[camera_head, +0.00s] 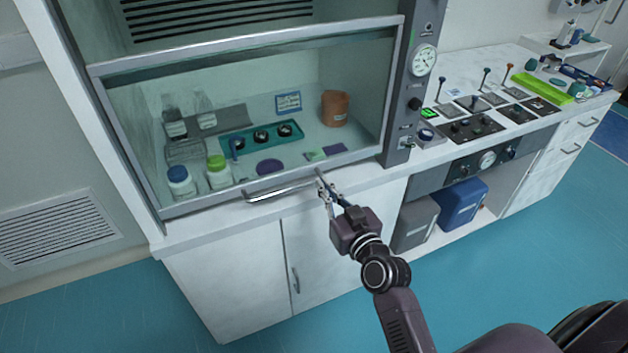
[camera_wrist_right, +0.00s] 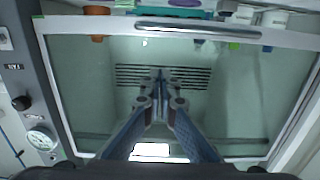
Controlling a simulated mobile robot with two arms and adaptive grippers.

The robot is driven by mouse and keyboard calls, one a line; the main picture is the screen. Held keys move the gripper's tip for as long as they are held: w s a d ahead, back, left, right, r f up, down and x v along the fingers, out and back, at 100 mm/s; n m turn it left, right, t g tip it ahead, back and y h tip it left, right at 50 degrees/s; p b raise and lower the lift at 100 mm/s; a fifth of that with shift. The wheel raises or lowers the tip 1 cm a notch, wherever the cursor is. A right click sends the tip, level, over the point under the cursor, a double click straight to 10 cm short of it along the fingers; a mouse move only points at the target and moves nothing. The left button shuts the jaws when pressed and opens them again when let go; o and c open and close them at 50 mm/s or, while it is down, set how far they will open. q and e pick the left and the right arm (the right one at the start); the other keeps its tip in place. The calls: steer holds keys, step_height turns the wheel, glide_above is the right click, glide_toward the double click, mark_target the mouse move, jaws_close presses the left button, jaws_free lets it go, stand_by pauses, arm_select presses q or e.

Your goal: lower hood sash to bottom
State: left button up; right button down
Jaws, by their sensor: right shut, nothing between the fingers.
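The fume hood's glass sash (camera_head: 250,95) has a grey frame. Its lower rail lies close to the white sill (camera_head: 225,222); I cannot tell whether it touches. The silver sash handle (camera_head: 280,193) runs along this rail. My left gripper is not in view.
Behind the glass are an orange beaker (camera_head: 335,107), a teal rack (camera_head: 262,138) and bottles with blue (camera_head: 178,173) and green (camera_head: 217,163) caps. A gauge (camera_head: 425,60) is on the hood's right post. A bench (camera_head: 500,92) with valves stands at right. Open floor lies in front.

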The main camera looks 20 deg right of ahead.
glide_above(314, 181)
steer(key=s+a, duration=0.1)
steer(key=s, duration=0.2)
step_height(314, 181, down, 3)
steer(key=shift+w+r, duration=0.1)
steer(key=shift+w, duration=0.05)
steer(key=shift+w+f, duration=0.1)
steer(key=shift+f, duration=0.65)
